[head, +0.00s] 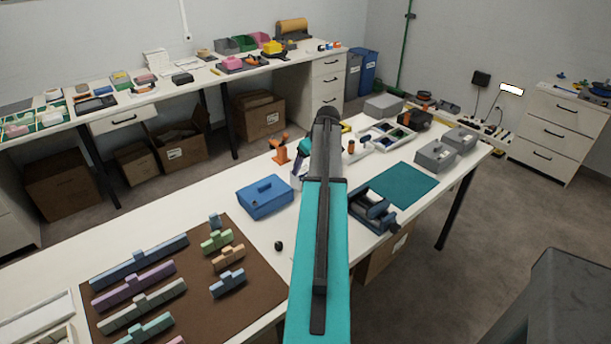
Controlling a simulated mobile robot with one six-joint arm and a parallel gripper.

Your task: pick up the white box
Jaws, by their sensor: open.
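I cannot single out a plain white box with certainty. A small white box-like item (156,61) stands at the back of the far bench, against the wall; it is too small to tell what it is. A white tray or shallow box (40,322) is cut off at the lower left of the near table. My own teal and dark arm rises through the middle of the head view and hides part of the near table. My gripper's fingers do not show in this view.
The near table (150,217) holds a blue box (265,196), a brown mat (255,290) with several coloured blocks, a teal mat (398,184), a divided white tray (372,134) and grey boxes (435,155). Cardboard cartons (178,150) stand under the far bench.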

